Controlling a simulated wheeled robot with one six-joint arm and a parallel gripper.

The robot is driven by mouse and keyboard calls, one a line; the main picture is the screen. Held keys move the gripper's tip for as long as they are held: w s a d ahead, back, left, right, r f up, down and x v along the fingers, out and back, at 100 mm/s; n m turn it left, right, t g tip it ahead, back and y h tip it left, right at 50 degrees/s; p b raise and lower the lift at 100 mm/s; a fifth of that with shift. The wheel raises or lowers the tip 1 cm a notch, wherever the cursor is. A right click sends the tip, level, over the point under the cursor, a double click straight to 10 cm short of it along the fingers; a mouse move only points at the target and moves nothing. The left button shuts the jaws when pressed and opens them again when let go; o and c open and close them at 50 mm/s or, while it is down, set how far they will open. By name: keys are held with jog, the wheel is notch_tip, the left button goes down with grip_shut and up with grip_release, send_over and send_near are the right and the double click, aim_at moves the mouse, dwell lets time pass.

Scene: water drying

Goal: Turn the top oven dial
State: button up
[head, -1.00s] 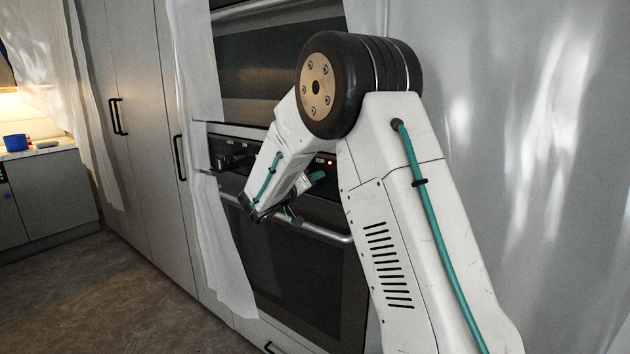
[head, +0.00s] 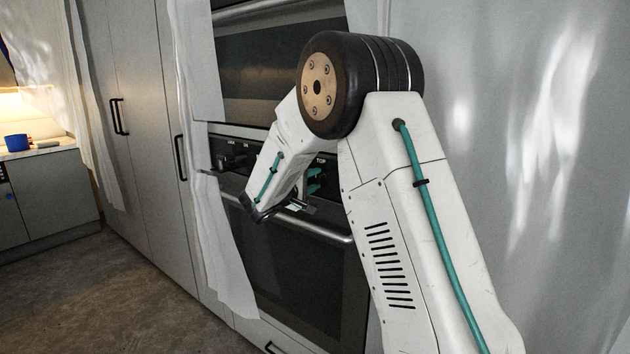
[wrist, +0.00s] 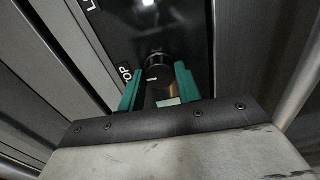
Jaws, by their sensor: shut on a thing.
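The top oven dial (wrist: 158,64) is a dark round knob on the black control panel, beside a white "TOP" label (wrist: 125,74). In the wrist view my gripper (wrist: 158,78) has its teal fingers on both sides of the dial and is shut on it. A small white mark shows on the dial's side. In the head view my gripper (head: 315,182) is at the right end of the oven's control panel (head: 262,157). My arm and wrist hide part of the panel, and the dial cannot be made out clearly there.
A horizontal oven door handle (head: 320,231) runs just below the panel. A second oven (head: 262,70) is above. A white sheet (head: 222,235) hangs at the oven's left side. Tall grey cabinets (head: 140,100) stand left, with open floor (head: 130,290) before them.

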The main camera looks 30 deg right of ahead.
jog(key=shift+w+n, duration=0.1)
jog(key=shift+n, duration=0.3)
jog(key=o, duration=1)
jog(key=shift+a, duration=0.1)
jog(key=shift+c, duration=0.2)
jog(key=v, duration=0.7)
jog(key=shift+a, duration=0.3)
